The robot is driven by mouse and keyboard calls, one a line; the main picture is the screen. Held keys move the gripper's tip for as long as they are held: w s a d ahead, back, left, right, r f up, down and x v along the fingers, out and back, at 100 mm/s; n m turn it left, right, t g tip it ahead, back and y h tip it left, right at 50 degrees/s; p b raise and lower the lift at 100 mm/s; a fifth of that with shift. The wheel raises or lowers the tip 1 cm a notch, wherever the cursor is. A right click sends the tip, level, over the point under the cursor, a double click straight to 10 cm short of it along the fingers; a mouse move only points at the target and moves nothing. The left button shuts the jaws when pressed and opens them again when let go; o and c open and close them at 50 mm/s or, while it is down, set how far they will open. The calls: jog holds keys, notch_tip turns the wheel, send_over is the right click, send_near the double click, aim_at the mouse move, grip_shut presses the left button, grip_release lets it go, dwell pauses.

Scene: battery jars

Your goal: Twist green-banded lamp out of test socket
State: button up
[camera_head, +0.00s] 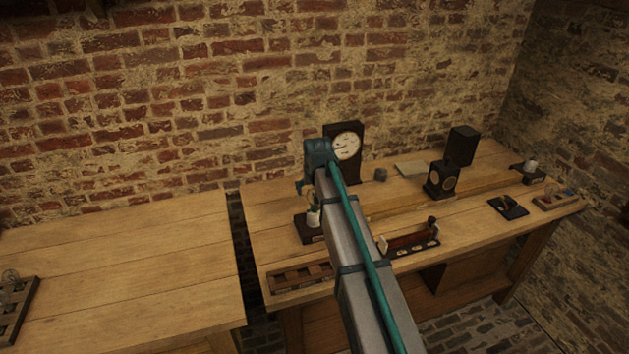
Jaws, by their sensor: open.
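My arm reaches across the right bench, and my gripper (306,188) hangs at its far end, small and partly hidden by the teal wrist. Its jaws are open. Just below it, a small pale lamp-like piece (313,218) stands upright on a dark socket base (305,236) near the left end of the bench. I cannot make out a green band on it, nor whether the jaws are around it or above it. My arm hides the right side of the base. Another small white piece (531,165) stands on a dark stand at the bench's far right.
A dial instrument (347,143) stands behind my wrist. A compartmented wooden tray (300,277) lies at the front left, and a dark-and-red apparatus (411,241) right of my arm. A tall black device (461,146) stands farther right. A gap separates the left bench (120,260).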

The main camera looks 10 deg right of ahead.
jog(key=shift+x, duration=1.15)
jog(key=c, duration=1.4)
jog(key=n+y, duration=0.1)
jog(key=n, duration=0.3)
jog(key=shift+a+y+p, duration=0.1)
jog(key=shift+y+p, duration=0.2)
jog(key=shift+y, duration=0.1)
jog(key=shift+a+n+g+y, duration=0.2)
jog(key=shift+n+g+y, duration=0.15)
jog(key=shift+n, duration=0.85)
jog(key=n+y, duration=0.1)
jog(key=n, duration=0.2)
jog(key=shift+n+g, duration=0.3)
jog(key=shift+g, duration=0.05)
jog(key=n, duration=0.1)
jog(key=n+g+y, duration=0.1)
jog(key=shift+s+a+n+b, duration=0.15)
jog(key=shift+s+n+b, duration=0.1)
jog(key=shift+n+b, duration=0.15)
